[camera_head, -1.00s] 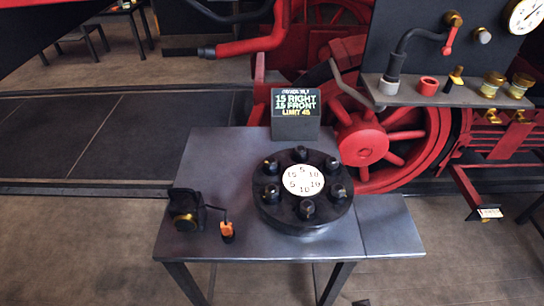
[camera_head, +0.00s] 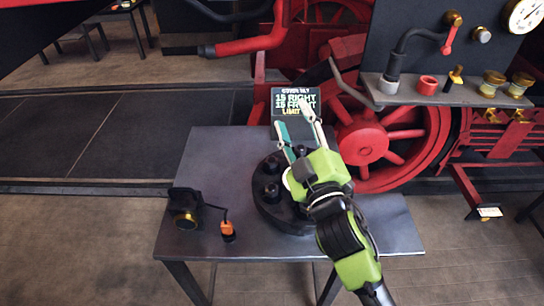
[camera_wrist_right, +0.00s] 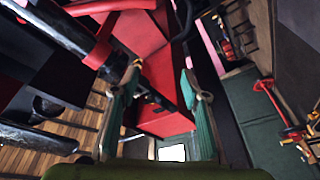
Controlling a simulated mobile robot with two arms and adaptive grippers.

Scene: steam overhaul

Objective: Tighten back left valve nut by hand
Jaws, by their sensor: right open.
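A round black valve cover (camera_head: 262,205) with several dark nuts around its rim stands on the grey table. The back left nut (camera_head: 270,166) shows on the cover's far left side; another nut (camera_head: 271,191) is in front of it. My right gripper (camera_head: 291,113) reaches in from the lower right, above the cover. Its fingers are open and point to the back, toward the display; nothing is between them. In the right wrist view the two teal fingers (camera_wrist_right: 158,105) stand apart. My right gripper and arm hide the cover's white numbered centre and its right-hand nuts. My left gripper is out of view.
A small dark display (camera_head: 288,98) with lit text stands at the table's back. A black device with a brass end (camera_head: 185,215) and an orange-tipped piece (camera_head: 227,231) lie on the left of the grey table (camera_head: 205,160). Red wheels (camera_head: 362,143) stand behind.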

